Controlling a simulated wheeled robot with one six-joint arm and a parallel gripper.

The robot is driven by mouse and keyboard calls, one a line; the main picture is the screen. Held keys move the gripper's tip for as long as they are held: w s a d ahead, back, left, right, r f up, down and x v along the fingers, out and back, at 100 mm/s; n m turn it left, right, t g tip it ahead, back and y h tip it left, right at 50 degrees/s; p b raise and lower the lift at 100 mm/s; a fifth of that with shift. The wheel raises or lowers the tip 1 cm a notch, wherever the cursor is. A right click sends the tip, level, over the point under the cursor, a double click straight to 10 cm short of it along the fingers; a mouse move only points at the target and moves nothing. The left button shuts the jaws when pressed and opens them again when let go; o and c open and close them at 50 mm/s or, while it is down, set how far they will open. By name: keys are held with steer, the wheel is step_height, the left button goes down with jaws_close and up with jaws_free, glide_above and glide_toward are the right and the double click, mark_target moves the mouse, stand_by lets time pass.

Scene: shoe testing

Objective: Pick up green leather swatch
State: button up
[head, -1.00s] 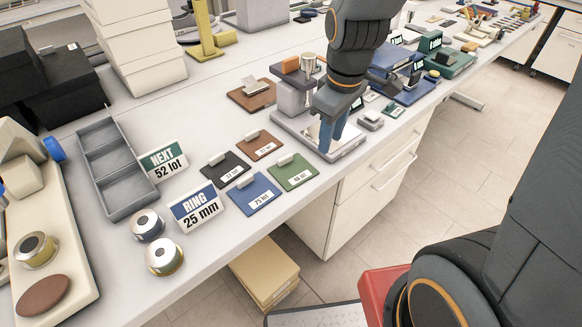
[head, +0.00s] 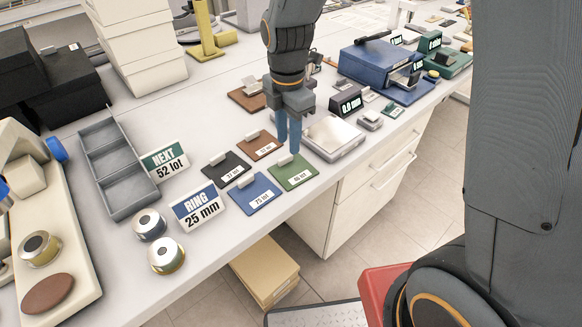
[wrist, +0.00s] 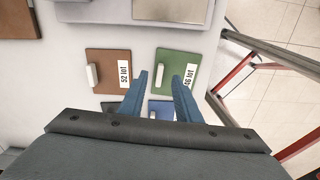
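The green leather swatch (head: 296,174) lies flat on the white bench, with a pale raised tab and a white label reading something like "46 lot". It also shows in the wrist view (wrist: 176,62), just beyond my fingertips. My gripper (head: 288,150) points down with its two blue fingers apart and empty, above the swatch's tab end. In the wrist view my gripper (wrist: 158,75) shows a clear gap between the fingers. How high the fingertips are over the swatch is hard to tell.
Brown (head: 261,145), black (head: 227,168) and blue (head: 254,192) swatches lie close beside the green one. A scale with a metal plate (head: 333,137) stands to the right. A "RING 25 mm" sign (head: 197,206) stands at left. The bench edge runs close in front.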

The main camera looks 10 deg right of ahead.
mark_target(293, 168)
steer(key=shift+d+f+p, duration=0.2)
steer(key=shift+f+p, duration=0.75)
steer(key=shift+f, duration=1.45)
steer(key=shift+c, duration=0.3)
jaws_close()
